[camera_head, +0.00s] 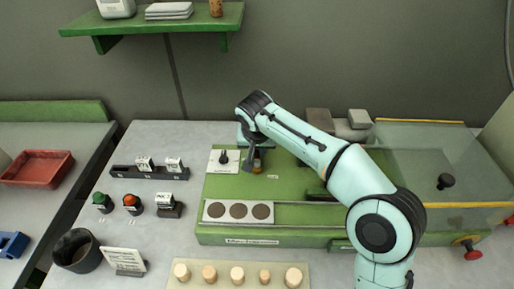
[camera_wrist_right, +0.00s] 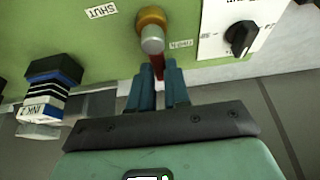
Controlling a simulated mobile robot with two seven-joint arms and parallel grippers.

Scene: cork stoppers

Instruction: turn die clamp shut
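The die clamp (camera_wrist_right: 152,38) has a gold collar, a grey round cap and a red lever (camera_wrist_right: 157,67). In the head view the clamp (camera_head: 257,166) stands on the green machine, partly hidden by my gripper. My right gripper (camera_wrist_right: 157,74) reaches it from the back; its two fingers are close together with the lever between them, apparently shut on it. It also shows in the head view (camera_head: 252,160). The lever points towards a second, upside-down label (camera_wrist_right: 181,44), away from the SHUT label (camera_wrist_right: 101,11). My left gripper is not in view.
A white panel with a black knob (camera_head: 224,160) is left of the clamp. A plate with dark discs (camera_head: 238,211) lies in front, and a tray of corks (camera_head: 238,275) nearer. Clear covers are at right.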

